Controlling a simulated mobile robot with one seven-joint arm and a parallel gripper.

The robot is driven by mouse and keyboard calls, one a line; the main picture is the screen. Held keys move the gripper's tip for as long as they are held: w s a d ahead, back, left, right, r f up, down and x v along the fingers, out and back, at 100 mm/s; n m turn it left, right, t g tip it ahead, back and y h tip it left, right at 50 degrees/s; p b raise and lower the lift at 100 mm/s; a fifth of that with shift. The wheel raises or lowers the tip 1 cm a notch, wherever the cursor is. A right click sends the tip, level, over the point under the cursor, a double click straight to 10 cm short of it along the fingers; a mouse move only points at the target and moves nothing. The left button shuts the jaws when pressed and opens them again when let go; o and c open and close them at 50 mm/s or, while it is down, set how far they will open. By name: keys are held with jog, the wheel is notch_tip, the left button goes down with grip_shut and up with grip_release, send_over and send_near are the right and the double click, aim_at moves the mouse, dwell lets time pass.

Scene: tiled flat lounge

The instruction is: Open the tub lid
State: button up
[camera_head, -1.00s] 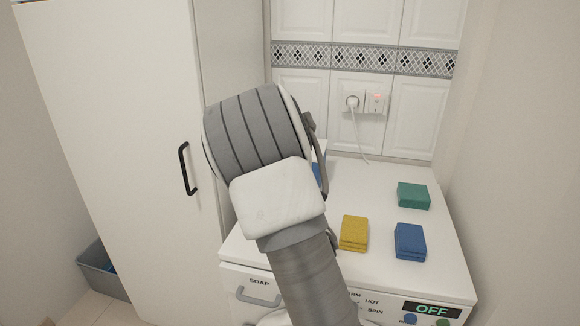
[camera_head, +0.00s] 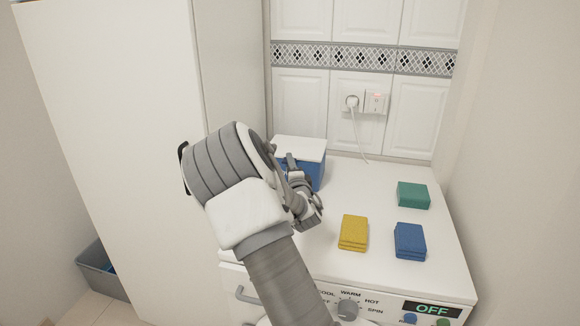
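The tub (camera_head: 317,177) is a blue box with a flat white lid (camera_head: 299,148), at the back left of the washing machine top. The lid lies closed on it. My arm and gripper hide the tub's front left part. My gripper (camera_head: 306,212) is in front of the tub, above the machine top, and appears apart from it. Its fingers are small and partly hidden, so I cannot tell whether they are open or shut.
A yellow sponge block (camera_head: 353,232), a blue one (camera_head: 410,240) and a green one (camera_head: 413,195) lie on the white machine top (camera_head: 375,180). A tall white cabinet (camera_head: 110,120) stands at left. A white cord (camera_head: 359,135) hangs from the wall socket behind.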

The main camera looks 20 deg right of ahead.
grip_shut()
dwell(1.4)
